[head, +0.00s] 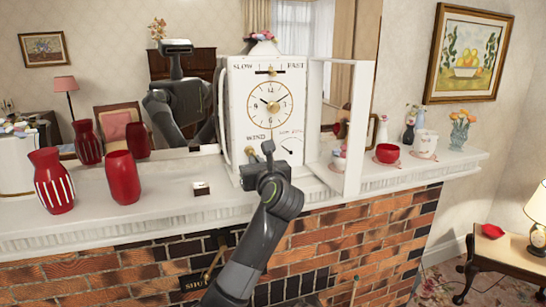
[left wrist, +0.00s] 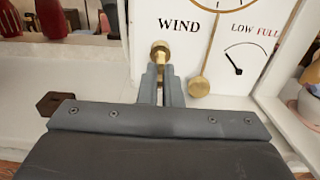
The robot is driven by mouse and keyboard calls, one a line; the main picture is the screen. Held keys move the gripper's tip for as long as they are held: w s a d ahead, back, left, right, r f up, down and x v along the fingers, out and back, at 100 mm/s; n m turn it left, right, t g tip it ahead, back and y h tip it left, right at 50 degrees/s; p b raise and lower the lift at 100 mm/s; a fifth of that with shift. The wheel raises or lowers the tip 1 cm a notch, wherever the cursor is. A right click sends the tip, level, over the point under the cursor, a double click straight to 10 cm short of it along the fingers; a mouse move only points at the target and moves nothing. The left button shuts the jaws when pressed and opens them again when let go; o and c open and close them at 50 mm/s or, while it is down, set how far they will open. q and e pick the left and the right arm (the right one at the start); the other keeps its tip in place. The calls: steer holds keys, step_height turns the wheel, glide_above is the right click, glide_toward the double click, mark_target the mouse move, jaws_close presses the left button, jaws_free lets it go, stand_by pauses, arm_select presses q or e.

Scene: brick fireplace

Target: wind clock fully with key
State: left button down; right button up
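The white clock (head: 239,95) stands on the mantel with its glass door (head: 354,130) swung open to the right. A brass key (left wrist: 160,50) is at the lower face under the word WIND, and its head shows just past my fingertips. My left gripper (head: 267,152) is at the clock's lower front; in the left wrist view its two fingers (left wrist: 161,83) are close together around the key's shank. The small gauge (left wrist: 238,58) has its needle toward LOW. The brass pendulum bob (left wrist: 198,87) hangs right of the fingers. How deep the key sits is hidden.
Red vases (head: 122,178) stand at the left of the mantel. A small dark-topped block (head: 201,188) lies left of the clock. A red cup (head: 387,153) and a white cup (head: 426,144) stand to the right. A mirror behind shows my reflection.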

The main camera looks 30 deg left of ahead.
arm_select(q)
steer(key=shift+r+m+p, duration=0.15)
steer(key=shift+m+p, duration=0.35)
steer(key=shift+p, duration=0.25)
steer(key=m+p, duration=0.2)
steer(key=shift+p, duration=0.4)
steer(key=shift+m+p, duration=0.7)
steer(key=shift+p, duration=0.15)
